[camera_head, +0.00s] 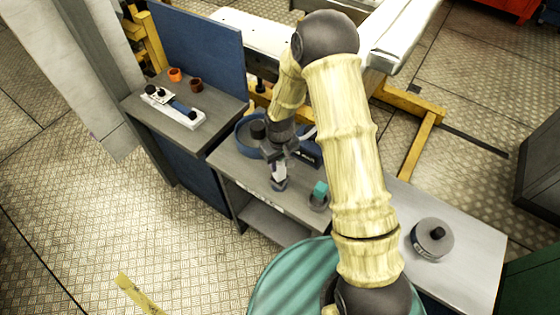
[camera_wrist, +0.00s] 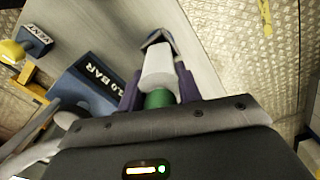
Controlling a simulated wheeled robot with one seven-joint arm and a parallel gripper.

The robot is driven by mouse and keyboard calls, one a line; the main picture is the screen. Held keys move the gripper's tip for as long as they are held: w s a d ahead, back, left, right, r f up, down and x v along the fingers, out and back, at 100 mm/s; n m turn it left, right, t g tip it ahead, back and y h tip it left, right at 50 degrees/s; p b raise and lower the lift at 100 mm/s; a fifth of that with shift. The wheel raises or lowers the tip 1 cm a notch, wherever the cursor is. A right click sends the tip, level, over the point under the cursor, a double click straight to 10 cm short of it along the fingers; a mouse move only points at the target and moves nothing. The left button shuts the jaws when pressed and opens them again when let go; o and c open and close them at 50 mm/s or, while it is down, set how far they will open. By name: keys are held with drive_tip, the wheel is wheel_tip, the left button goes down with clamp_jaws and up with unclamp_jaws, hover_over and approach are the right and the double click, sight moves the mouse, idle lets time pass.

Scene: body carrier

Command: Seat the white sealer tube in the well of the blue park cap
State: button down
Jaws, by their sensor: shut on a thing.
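My gripper (camera_head: 278,158) is over the grey bench in the head view, pointing down. In the wrist view, its purple fingers (camera_wrist: 160,92) are shut on the white sealer tube (camera_wrist: 158,64), around its green end. The tube (camera_head: 278,171) shows small below the fingers in the head view. A blue-grey piece (camera_wrist: 158,38), which looks like the park cap, is at the tube's far end in the wrist view. It shows as a dark shape (camera_head: 279,184) at bench level in the head view. I cannot tell whether the tube is inside it or only in front of it.
A blue box marked BAR (camera_wrist: 92,85) stands close beside my gripper. A blue round tray (camera_head: 241,143) is behind it. A grey canister (camera_head: 432,240) stands further right. The bench front (camera_head: 240,186) is clear.

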drive_tip(key=c, duration=0.9)
unclamp_jaws()
wheel_tip(320, 180, up, 17)
drive_tip(key=b, duration=0.3)
drive_tip(key=shift+r+b, duration=0.2)
drive_tip(key=shift+b, duration=0.15)
drive_tip(key=s+d+m+t, duration=0.1)
drive_tip(key=s+d+m, duration=0.1)
drive_tip(key=s, duration=0.3)
drive_tip(key=s+d+m, duration=0.1)
drive_tip(key=s+d, duration=0.4)
drive_tip(key=s+d+m+t, duration=0.1)
drive_tip(key=s+d+m, duration=0.1)
drive_tip(key=s+d, duration=0.2)
drive_tip(key=shift+s+d+m+t, duration=0.25)
drive_tip(key=shift+s+m+t, duration=0.05)
drive_tip(key=shift+s, duration=0.1)
